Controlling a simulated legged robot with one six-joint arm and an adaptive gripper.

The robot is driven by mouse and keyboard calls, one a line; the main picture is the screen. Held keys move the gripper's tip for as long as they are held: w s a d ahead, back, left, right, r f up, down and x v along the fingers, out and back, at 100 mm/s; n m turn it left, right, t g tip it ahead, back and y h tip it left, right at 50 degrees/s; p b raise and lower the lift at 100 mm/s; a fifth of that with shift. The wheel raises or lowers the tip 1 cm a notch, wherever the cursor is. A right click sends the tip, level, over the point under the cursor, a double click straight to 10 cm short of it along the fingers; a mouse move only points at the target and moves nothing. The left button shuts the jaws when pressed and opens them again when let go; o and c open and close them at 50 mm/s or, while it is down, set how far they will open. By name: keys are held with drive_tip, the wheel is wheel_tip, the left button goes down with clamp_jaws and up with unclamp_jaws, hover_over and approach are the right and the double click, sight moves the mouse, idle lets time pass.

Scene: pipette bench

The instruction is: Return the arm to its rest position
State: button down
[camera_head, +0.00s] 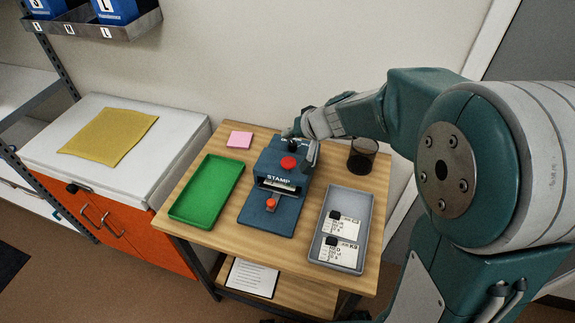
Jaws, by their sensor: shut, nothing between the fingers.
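My arm (425,100) reaches in from the right over the wooden table. My gripper (302,146) is at the back right of the blue stamp machine (266,217), close to its top and red button (288,163). It is shut and holds nothing. Its fingertips are small and partly lost against the machine, so I cannot tell whether they touch it.
A green tray (207,190) lies left of the machine, empty. A grey tray (328,198) on the right holds two labelled items with dark caps. A dark cup (362,155) stands behind it, and pink notes (239,140) lie at the back left.

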drive_tip(key=s+d+r+h, duration=0.2)
drive_tip(key=s+d, duration=0.1)
drive_tip(key=s, duration=0.6)
drive_tip(key=s+d+r+h, duration=0.2)
drive_tip(key=s+d+r, duration=0.1)
drive_tip(key=s, duration=0.5)
drive_tip(key=s+d+r+g+h, duration=0.1)
drive_tip(key=s+d, duration=0.3)
drive_tip(key=s, duration=0.5)
drive_tip(key=shift+s+d+r+h, duration=0.25)
drive_tip(key=shift+r+h, duration=0.35)
drive_tip(key=shift+r, duration=0.3)
